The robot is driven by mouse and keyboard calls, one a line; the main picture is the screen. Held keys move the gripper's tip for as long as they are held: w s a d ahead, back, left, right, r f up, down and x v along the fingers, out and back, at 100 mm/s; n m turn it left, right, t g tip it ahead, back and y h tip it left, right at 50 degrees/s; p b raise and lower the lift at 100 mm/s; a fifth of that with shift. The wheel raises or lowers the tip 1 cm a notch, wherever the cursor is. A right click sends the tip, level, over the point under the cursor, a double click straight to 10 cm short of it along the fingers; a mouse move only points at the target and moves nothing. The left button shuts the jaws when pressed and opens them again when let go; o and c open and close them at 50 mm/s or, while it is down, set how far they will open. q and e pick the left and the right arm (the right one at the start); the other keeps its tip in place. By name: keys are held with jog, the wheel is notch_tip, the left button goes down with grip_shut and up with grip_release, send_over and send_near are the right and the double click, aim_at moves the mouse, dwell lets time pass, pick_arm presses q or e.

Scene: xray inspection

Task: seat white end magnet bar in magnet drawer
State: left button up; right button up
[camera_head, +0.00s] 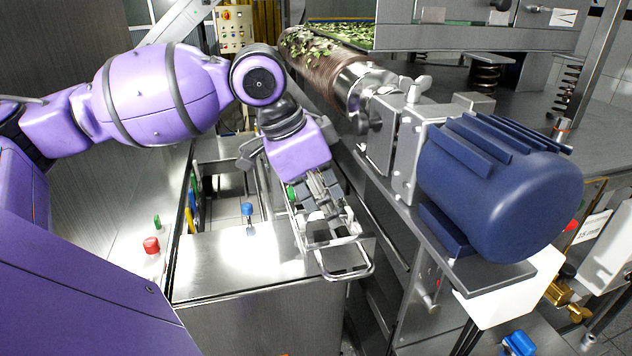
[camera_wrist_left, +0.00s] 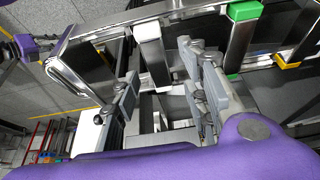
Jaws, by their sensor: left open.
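The magnet drawer (camera_head: 345,275) is a steel frame with a looped handle, pulled out at the near end of the conveyor; its handle also shows in the left wrist view (camera_wrist_left: 72,75). The white end magnet bar (camera_wrist_left: 155,62) lies across the drawer frame, its white end toward the top of the wrist view. My left gripper (camera_head: 325,208) is over the drawer, fingers pointing down. In the wrist view its open fingers (camera_wrist_left: 163,75) stand either side of the white end bar, with gaps visible. How deep the bar sits is hidden. My right gripper is not in view.
A green-ended bar (camera_wrist_left: 240,42) and a yellow-ended piece (camera_wrist_left: 288,65) are to the right in the wrist view. The blue motor (camera_head: 500,190) and conveyor crowd the drawer's right side.

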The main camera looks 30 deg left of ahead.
pick_arm(q)
jog(key=v, duration=1.1)
jog(key=shift+r, duration=0.15)
